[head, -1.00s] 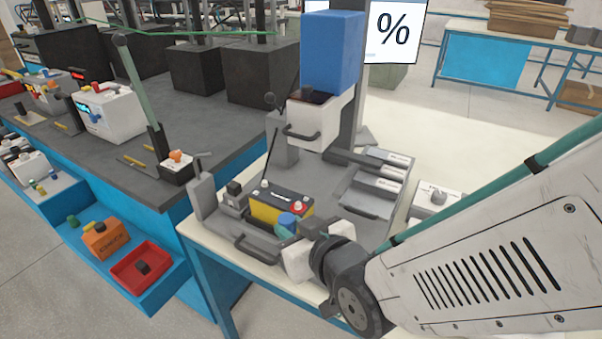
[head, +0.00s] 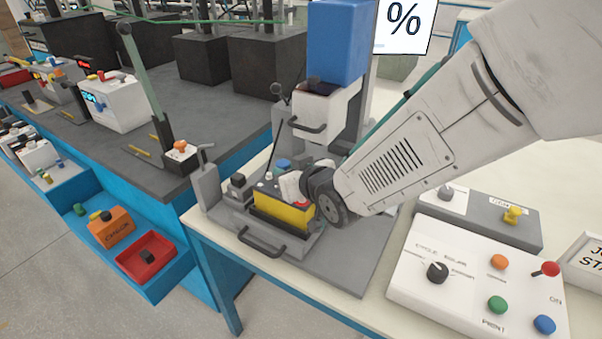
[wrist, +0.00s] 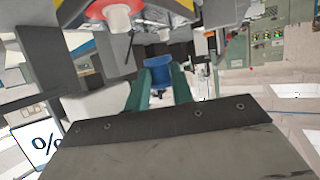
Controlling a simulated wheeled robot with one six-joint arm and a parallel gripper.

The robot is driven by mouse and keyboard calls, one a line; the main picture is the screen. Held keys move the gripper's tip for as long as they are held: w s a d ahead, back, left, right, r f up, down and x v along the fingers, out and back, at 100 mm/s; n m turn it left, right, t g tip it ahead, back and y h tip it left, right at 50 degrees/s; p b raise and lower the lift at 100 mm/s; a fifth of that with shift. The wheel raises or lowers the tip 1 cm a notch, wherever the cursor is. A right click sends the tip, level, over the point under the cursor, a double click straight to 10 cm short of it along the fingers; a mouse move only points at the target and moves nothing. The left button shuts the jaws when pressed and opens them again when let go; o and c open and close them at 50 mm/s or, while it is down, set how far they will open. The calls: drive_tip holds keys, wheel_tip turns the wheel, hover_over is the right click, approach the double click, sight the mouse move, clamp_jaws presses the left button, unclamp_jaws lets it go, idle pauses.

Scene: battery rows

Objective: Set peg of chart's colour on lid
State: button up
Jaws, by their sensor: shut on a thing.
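The blue peg (wrist: 158,72) is between the two teal fingers of my gripper (wrist: 162,84) in the wrist view. In the head view the blue peg (head: 283,163) shows just behind my white wrist, near the battery's far edge; the fingers (head: 281,172) are mostly hidden there. A red terminal (head: 302,203) is partly covered by my wrist. I cannot tell whether the peg touches the lid. The screen (head: 405,25) shows a percent sign; its chart is not readable.
A grey press with a blue block (head: 338,40) stands behind the battery. A fixture post (head: 206,180) is at left. A control panel (head: 475,275) with coloured buttons is at right. A red tray (head: 147,259) and orange box (head: 110,228) are at lower left.

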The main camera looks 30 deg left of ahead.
wheel_tip(320, 180, down, 4)
drive_tip(key=shift+r, duration=0.2)
drive_tip(key=o, duration=1)
drive_tip(key=v, duration=1.2)
drive_tip(key=shift+w+r, duration=0.1)
